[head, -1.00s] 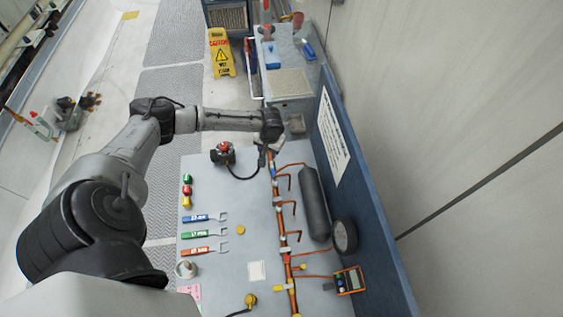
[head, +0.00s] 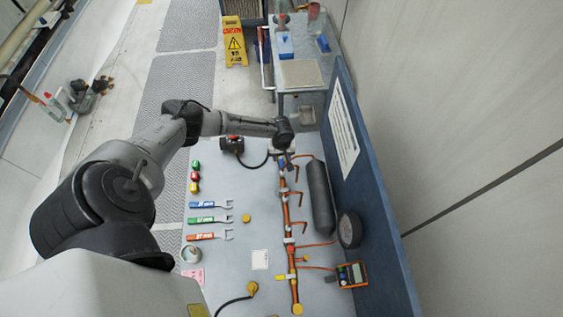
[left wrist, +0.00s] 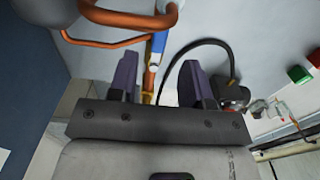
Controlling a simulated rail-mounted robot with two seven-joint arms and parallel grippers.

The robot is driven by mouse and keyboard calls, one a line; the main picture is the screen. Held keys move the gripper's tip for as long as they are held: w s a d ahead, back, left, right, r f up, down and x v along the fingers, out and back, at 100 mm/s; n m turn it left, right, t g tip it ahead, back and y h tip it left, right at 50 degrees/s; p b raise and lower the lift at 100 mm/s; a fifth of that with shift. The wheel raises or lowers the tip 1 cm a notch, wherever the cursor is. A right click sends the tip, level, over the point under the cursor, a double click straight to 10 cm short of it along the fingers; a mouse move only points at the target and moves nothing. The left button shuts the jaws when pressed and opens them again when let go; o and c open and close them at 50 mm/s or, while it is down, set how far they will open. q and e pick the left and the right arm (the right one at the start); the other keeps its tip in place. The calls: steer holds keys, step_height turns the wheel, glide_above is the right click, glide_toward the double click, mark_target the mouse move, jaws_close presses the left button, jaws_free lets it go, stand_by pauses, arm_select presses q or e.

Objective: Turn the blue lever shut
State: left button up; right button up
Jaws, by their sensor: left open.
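The blue lever (left wrist: 158,45) shows in the left wrist view, just beyond the gap between my fingers. It lies in line with an orange pipe (left wrist: 149,78). My left gripper (left wrist: 158,80) is open, with one dark finger to each side of the lever's line and nothing held. In the head view my left gripper (head: 284,157) is over the far end of the copper pipe (head: 288,215) on the bench. There the wrist and fingers mostly hide the lever. My right gripper is not in view.
Short pipe branches stick out to the right. Wrenches (head: 208,220) lie further left.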

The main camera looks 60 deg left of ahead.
mark_target(281, 164)
arm_select(q)
steer(key=shift+f+b, duration=0.3)
steer(key=shift+f, duration=2.35)
jaws_close()
